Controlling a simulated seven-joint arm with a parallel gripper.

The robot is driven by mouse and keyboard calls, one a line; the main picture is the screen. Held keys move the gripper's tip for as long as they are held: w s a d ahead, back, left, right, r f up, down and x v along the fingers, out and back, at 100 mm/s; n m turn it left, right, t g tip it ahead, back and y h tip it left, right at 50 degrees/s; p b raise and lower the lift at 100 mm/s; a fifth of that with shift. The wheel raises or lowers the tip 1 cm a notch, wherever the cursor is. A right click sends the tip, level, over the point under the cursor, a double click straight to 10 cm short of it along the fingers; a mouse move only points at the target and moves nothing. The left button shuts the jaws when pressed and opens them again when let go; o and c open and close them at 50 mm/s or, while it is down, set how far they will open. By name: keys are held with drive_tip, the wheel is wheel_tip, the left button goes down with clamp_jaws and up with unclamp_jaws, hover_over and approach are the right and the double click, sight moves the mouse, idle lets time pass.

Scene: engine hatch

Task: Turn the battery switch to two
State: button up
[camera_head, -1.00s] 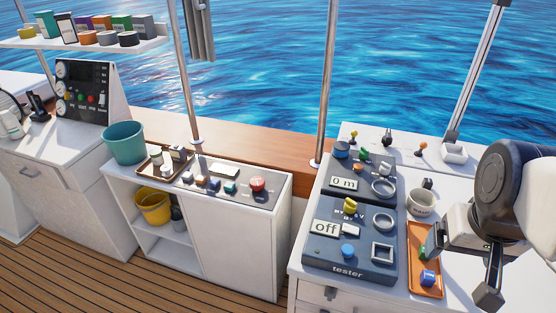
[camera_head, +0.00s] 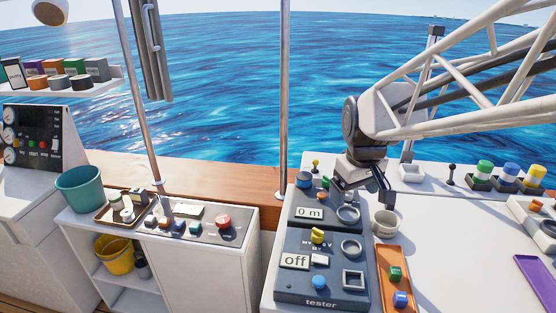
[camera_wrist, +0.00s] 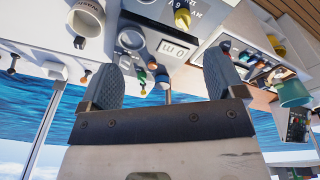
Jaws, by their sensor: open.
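I cannot tell for sure which control is the battery switch, as no such label is readable. A red round knob (camera_head: 223,221) sits on the dark panel (camera_head: 240,233) of the low white cabinet at left. A yellow knob (camera_head: 318,236) sits on the tester (camera_head: 320,298), by a display reading "off". My gripper (camera_head: 364,190) is open and empty above the far unit with the "0 m" display (camera_head: 309,212), well right of the red knob. In the wrist view my two spread fingers (camera_wrist: 158,80) frame that unit upside down.
A white cup (camera_head: 385,224) and an orange tray (camera_head: 393,252) with small blocks stand right of the tester. A teal bucket (camera_head: 80,190) and a brown tray (camera_head: 118,212) are on the low cabinet. A metal pole (camera_head: 284,100) rises behind. The white counter at right has clear room.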

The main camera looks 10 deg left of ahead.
drive_tip(key=w+a+f+n, duration=0.3)
drive_tip(key=w+a+f, duration=0.1)
drive_tip(key=w+a, duration=0.55)
drive_tip(key=n+g, duration=0.2)
drive_tip(key=n, duration=0.8)
hover_over(223, 218)
wheel_tip(223, 218, down, 25)
drive_tip(key=shift+r, duration=0.2)
drive_tip(key=shift+f, duration=0.15)
drive_tip(key=shift+f, duration=3.75)
